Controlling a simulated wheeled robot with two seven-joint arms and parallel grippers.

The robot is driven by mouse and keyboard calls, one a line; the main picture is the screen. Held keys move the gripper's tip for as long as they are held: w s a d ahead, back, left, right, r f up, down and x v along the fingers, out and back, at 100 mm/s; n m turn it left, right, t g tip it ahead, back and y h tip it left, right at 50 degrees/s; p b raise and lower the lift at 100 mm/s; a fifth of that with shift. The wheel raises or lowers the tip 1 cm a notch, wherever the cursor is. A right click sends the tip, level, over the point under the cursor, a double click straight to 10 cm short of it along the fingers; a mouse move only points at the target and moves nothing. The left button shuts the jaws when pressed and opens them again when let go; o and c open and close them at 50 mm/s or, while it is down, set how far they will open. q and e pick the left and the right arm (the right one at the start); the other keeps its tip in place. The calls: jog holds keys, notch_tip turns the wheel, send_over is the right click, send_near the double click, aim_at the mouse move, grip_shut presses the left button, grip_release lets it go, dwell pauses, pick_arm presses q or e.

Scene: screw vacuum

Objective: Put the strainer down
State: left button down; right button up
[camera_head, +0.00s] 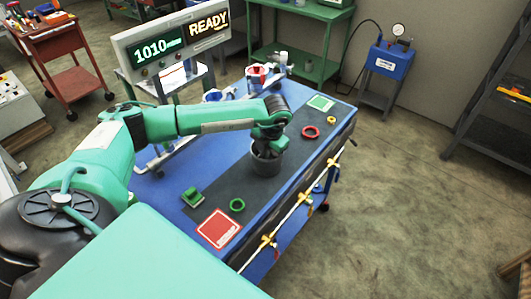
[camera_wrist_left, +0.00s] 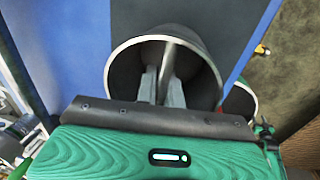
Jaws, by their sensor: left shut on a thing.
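The strainer appears as a dark grey open-topped cylinder (camera_head: 266,161) over the dark strip of the blue table, roughly upright. My left gripper (camera_head: 269,138) reaches down into its top. In the left wrist view, the strainer (camera_wrist_left: 207,70) has a pale rim and an upright bar across its inside. The fingers of my left gripper (camera_wrist_left: 164,88) are inside the rim, shut on that bar. I cannot tell whether the strainer's base touches the table. My right gripper is not in view.
On the table (camera_head: 165,184) are a green ring (camera_head: 237,205), a green block (camera_head: 192,197), a red square pad (camera_head: 218,229), a red ring (camera_head: 310,132) and a green-white pad (camera_head: 321,103). A display (camera_head: 170,48) stands behind. Yellow-handled valves (camera_head: 268,241) line the front edge.

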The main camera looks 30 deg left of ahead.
pick_arm(q)
jog(key=c, duration=1.5)
grip_release()
